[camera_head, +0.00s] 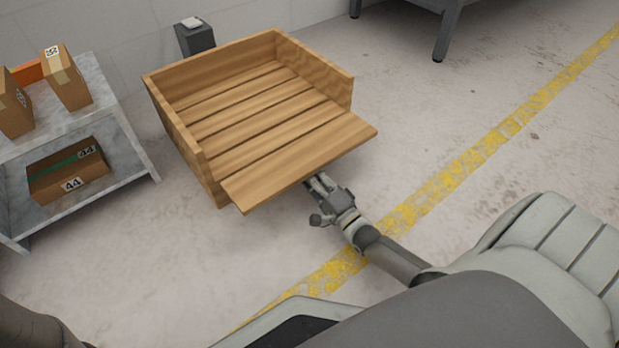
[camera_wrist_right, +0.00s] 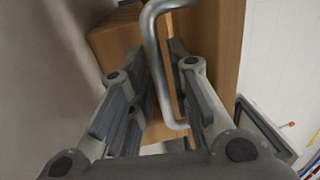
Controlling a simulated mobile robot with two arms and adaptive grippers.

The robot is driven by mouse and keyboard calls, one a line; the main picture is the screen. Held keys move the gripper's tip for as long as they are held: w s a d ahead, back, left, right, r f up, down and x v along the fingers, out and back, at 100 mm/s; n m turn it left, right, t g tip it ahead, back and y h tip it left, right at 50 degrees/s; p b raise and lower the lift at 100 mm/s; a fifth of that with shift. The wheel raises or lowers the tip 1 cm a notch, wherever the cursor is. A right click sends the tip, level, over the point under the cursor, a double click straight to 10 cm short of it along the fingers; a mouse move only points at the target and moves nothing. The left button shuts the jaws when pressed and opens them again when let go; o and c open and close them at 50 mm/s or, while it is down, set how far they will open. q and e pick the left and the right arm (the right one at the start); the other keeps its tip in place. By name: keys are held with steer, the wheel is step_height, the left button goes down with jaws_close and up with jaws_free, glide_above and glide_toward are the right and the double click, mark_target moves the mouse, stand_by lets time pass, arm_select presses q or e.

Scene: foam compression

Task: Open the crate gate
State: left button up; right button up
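The wooden crate (camera_head: 184,137) stands on the floor with a slatted bottom and raised walls at the back, left and right. Its front gate (camera_head: 300,160) is swung down and outward, roughly level, leaving the front open. My right gripper (camera_head: 318,182) is at the gate's front edge, its fingertips partly hidden under it. In the right wrist view, a bent metal handle (camera_wrist_right: 152,48) on the wooden panel runs between the fingers (camera_wrist_right: 162,85) of my right gripper, which look closed around it. My left gripper is not in view.
A grey shelf (camera_head: 128,150) with cardboard boxes (camera_head: 68,80) stands left of the crate. A dark grey post (camera_head: 196,40) is behind it. Grey legs of another piece of furniture (camera_head: 447,30) are at the top right. Floor with a yellow line (camera_head: 480,152) is clear to the right.

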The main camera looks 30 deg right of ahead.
steer(key=shift+w+r, duration=0.1)
steer(key=shift+w, duration=0.25)
jaws_close()
